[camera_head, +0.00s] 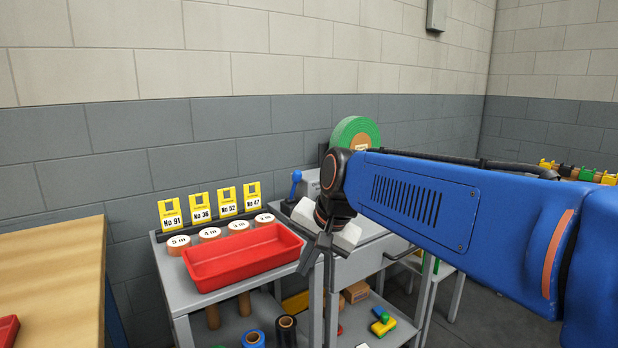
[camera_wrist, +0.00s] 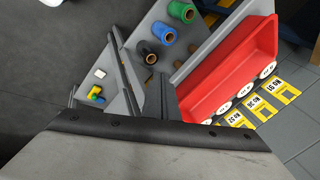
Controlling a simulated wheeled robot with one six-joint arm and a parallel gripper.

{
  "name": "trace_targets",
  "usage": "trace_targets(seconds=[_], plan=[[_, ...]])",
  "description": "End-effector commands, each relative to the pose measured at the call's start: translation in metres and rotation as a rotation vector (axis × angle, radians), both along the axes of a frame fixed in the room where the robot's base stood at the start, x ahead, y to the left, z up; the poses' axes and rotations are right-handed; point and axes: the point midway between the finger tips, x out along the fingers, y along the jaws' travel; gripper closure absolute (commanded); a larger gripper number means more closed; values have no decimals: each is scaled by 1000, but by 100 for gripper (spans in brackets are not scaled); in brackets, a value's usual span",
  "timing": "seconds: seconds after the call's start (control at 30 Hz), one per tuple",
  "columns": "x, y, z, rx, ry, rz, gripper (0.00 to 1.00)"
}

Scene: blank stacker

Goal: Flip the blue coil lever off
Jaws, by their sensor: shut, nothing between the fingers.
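The blue lever (camera_head: 296,181) stands up from the grey machine (camera_head: 308,187) behind the bench, with its rounded knob uppermost and a slight tilt to the right. Its base is partly hidden. My gripper (camera_head: 315,258) points downward in front of and below the lever, to its right in the head view, apart from it. The fingers are shut and empty. The lever cannot be made out in the wrist view, which shows the bench and the floor below.
A red tray (camera_head: 243,258) lies left of my gripper, with labelled rolls (camera_head: 209,234) and yellow cards (camera_head: 200,207) behind it. A green coil (camera_head: 355,131) stands behind my wrist. A wooden table (camera_head: 55,270) is at left. Coloured spools (camera_wrist: 180,11) sit on the lower shelf.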

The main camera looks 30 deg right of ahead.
Motion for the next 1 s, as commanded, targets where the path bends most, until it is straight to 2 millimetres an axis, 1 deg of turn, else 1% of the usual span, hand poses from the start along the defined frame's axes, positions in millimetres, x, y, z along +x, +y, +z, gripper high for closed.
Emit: trace_targets(seconds=[0.03, 0.1, 0.17, 0.2, 0.27, 0.3, 0.37, 0.4, 0.5, 0.6, 0.7, 0.8, 1.0], plan=[[20, -14, 15, 67, -1, -119, 100], [45, -31, 35, 173, -5, -293, 100], [66, -48, 51, 266, -6, -439, 100], [80, -61, 62, 328, -8, -536, 100], [99, -81, 77, 424, -10, -678, 100], [112, -96, 87, 488, -12, -770, 100], [129, -119, 101, 581, -15, -899, 100], [139, -134, 109, 640, -15, -980, 100], [159, -167, 126, 772, -17, -1149, 100], [172, -194, 139, 872, -19, -1269, 100], [179, -210, 146, 935, -16, -1342, 100], [182, -216, 149, 966, -15, -1374, 100], [182, -217, 150, 970, -15, -1379, 100]])
